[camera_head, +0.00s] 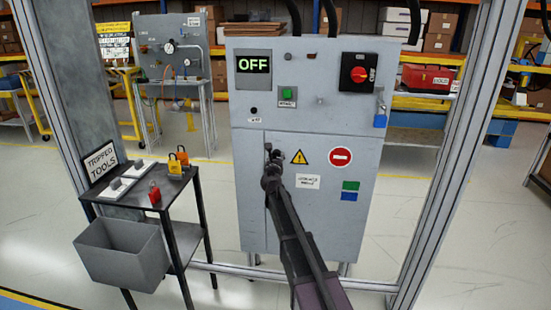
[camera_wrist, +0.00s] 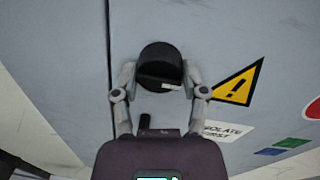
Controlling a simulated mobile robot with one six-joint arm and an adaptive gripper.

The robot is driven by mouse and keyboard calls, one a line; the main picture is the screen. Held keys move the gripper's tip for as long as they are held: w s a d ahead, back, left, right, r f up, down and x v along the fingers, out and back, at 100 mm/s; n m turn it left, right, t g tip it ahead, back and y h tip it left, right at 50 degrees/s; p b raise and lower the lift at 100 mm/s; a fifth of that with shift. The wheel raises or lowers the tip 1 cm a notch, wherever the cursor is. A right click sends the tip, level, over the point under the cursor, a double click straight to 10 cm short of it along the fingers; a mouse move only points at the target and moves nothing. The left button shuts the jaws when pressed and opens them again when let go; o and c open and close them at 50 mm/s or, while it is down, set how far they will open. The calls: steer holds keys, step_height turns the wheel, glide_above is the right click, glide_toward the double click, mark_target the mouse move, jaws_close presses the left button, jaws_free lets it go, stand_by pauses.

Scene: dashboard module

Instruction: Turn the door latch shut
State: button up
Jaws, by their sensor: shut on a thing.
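The door latch (camera_wrist: 160,64) is a dark round knob on the grey cabinet door, just right of the door's vertical seam in the wrist view. A small pale mark shows on its lower edge. My gripper (camera_wrist: 160,84) has a finger on each side of the knob and is shut on it. In the head view my gripper (camera_head: 272,172) reaches the left part of the cabinet's lower door (camera_head: 320,215) and hides most of the latch. The door looks flush with the cabinet front.
A tool table (camera_head: 185,200) with a grey bin (camera_head: 122,255) stands at the left. Metal posts flank the cabinet.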

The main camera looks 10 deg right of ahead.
steer(key=shift+w+a, duration=0.1)
steer(key=n, duration=0.8)
steer(key=shift+w+a+r+p, duration=0.1)
steer(key=shift+p, duration=0.3)
steer(key=n, duration=0.4)
steer(key=shift+n+g, duration=0.3)
steer(key=shift+n, duration=0.1)
steer(key=n, duration=0.4)
steer(key=shift+h, duration=0.4)
steer(key=shift+n, duration=0.3)
steer(key=o, duration=1.2)
steer(key=shift+c, duration=0.2)
